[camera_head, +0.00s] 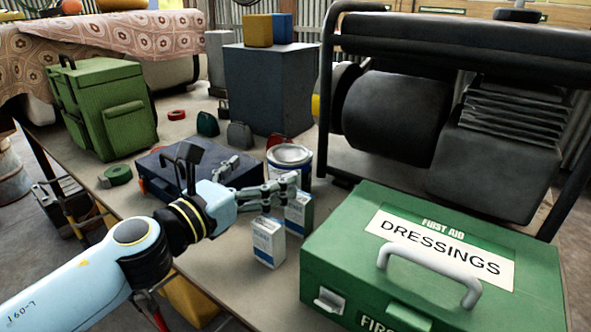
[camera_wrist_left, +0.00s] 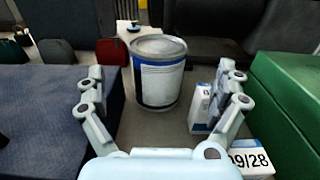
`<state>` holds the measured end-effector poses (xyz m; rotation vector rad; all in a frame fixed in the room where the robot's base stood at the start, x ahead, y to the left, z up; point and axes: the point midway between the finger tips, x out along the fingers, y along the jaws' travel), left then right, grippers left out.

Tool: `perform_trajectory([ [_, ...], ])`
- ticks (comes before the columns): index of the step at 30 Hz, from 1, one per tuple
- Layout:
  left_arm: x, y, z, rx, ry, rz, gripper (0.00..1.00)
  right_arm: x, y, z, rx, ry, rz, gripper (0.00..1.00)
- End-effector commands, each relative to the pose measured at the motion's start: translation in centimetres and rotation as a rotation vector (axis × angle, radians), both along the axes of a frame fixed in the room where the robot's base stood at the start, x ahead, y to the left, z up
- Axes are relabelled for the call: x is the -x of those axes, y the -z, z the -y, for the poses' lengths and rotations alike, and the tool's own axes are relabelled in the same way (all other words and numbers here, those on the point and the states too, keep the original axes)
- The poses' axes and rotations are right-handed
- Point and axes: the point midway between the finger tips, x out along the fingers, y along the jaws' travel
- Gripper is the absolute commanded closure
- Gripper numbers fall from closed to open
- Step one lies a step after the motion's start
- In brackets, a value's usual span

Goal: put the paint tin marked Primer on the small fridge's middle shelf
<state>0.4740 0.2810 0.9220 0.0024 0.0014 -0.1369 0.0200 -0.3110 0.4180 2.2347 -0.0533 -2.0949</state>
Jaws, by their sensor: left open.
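A paint tin (camera_head: 289,166) with a grey metal lid and a blue and white label stands upright on the workbench. In the left wrist view the tin (camera_wrist_left: 158,75) stands ahead, in line with the gap between the fingers. Its label is too small to read. My left gripper (camera_head: 263,178) is open and empty, on the near side of the tin. In the left wrist view my left gripper (camera_wrist_left: 165,85) has its fingers spread to either side of that gap. I cannot make out a small fridge. My right gripper is not in view.
Small white-blue cartons (camera_head: 269,241) stand close to the left gripper. A green first aid box (camera_head: 335,265) is at the right, and a dark blue case (camera_head: 153,161) lies at the left. A black engine-like machine (camera_head: 400,115) stands behind. A green bag (camera_head: 128,127) sits far left.

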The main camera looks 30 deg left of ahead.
Motion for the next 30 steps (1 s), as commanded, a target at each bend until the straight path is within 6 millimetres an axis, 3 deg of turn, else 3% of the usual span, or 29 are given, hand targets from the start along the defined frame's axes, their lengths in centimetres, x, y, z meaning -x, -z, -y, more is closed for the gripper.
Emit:
perform_trajectory([
  [4,-2.7,-0.4,0.4,0.004,-0.001,0.004,0.0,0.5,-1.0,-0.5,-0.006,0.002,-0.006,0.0],
  [11,-4.7,-0.1,0.6,0.002,-0.001,0.002,0.0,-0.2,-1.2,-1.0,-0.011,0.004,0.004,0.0],
  [19,-8.6,0.3,1.0,0.003,-0.001,0.002,0.0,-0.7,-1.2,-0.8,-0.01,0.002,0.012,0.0],
  [28,-9.2,0.4,1.0,0.002,0.0,0.0,0.0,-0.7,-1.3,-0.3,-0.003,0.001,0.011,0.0],
  [30,-9.2,0.4,1.0,0.002,0.0,0.0,0.08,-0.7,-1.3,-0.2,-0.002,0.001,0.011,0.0],
])
